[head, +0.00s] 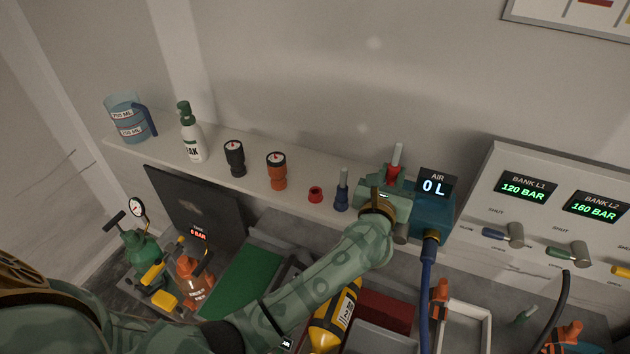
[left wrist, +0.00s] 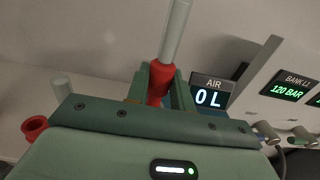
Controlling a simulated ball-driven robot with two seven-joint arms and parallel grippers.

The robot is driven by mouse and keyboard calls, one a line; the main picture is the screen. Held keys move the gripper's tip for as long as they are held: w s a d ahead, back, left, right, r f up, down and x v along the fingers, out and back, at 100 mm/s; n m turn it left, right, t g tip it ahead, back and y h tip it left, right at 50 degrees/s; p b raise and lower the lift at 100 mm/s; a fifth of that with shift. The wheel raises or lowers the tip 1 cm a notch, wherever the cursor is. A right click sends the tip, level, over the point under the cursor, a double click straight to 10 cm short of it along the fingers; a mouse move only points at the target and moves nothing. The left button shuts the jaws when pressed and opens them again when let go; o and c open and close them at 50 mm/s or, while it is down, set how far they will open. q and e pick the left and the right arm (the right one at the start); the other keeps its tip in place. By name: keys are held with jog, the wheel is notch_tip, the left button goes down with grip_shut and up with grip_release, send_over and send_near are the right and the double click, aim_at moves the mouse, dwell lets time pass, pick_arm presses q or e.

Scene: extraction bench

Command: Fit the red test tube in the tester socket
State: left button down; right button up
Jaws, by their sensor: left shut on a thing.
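The red test tube (head: 396,158) is upright between the fingers of my left gripper (head: 395,178). In the left wrist view its red lower part (left wrist: 159,84) sits between the fingers, with the clear glass (left wrist: 176,30) rising above. The tester (head: 433,212) is a blue box with an AIR display (head: 436,186) reading 0 L, just right of the gripper. The display also shows in the left wrist view (left wrist: 209,97). I cannot see the tester socket or the tube's lower end, hidden by my gripper. My right gripper is not in view.
On the shelf (head: 215,172) left of the gripper are an empty red holder (head: 316,195), a blue tube (head: 341,192), two gauges, a bottle (head: 191,135) and a jug (head: 127,120). A blue hose (head: 427,290) hangs below the tester. A valve panel (head: 545,215) stands right.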

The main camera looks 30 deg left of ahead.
pick_arm(q)
jog(key=shift+f+b, duration=1.15)
jog(key=shift+f, duration=0.15)
jog(key=c, duration=1.1)
grip_release()
jog(key=shift+s, duration=0.1)
jog(key=s, duration=0.5)
jog(key=s+b, duration=0.1)
jog(key=s, duration=0.4)
jog(key=s+d+b, duration=0.1)
jog(key=s, duration=0.5)
jog(key=shift+s, duration=0.1)
